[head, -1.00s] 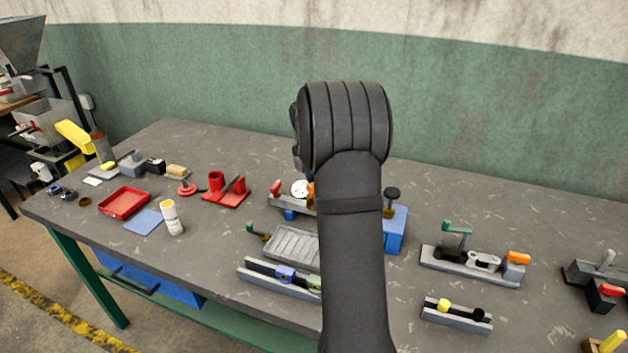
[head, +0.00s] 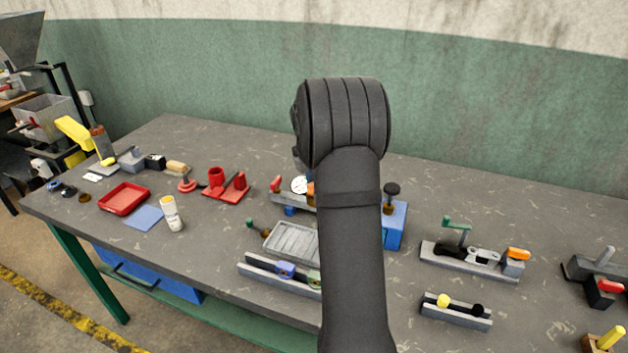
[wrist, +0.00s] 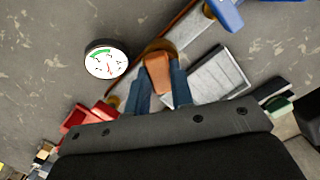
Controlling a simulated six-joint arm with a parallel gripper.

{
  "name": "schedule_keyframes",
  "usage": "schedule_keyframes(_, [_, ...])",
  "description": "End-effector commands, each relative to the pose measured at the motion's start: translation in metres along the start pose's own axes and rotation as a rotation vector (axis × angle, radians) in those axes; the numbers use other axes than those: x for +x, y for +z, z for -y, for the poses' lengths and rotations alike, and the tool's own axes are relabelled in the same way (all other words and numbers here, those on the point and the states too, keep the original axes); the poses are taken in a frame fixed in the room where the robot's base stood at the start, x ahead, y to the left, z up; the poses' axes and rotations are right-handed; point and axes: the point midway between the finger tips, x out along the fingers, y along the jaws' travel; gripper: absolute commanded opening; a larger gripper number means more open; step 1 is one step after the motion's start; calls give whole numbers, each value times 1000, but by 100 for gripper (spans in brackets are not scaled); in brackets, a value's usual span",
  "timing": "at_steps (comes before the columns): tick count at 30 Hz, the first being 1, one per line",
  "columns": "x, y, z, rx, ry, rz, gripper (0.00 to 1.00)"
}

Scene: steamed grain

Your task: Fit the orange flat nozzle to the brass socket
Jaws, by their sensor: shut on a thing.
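The orange flat nozzle (wrist: 158,73) is between the two blue fingers of my gripper (wrist: 159,90) in the wrist view. My gripper is shut on it. The brass socket (wrist: 165,46) shows as a brassy ring just beyond the nozzle, on a long grey fixture. The nozzle overlaps the ring in this view, and I cannot tell whether they touch. In the head view, a bit of orange (head: 311,188) shows at the left edge of my arm.
A dial gauge (wrist: 105,62) stands close to the left of my fingers, with a red part (wrist: 85,117) near it. A ribbed grey tray (wrist: 218,78) lies to the right. A blue block (head: 396,228) and a grey toggle fixture (head: 470,262) stand right of my arm.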

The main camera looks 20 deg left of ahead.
Motion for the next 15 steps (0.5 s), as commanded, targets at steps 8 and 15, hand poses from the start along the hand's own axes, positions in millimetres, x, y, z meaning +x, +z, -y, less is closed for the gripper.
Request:
schedule_keyframes(8, [4, 0, 0, 0, 0, 0, 0])
schedule_keyframes(15, [5, 0, 0, 0, 0, 0, 0])
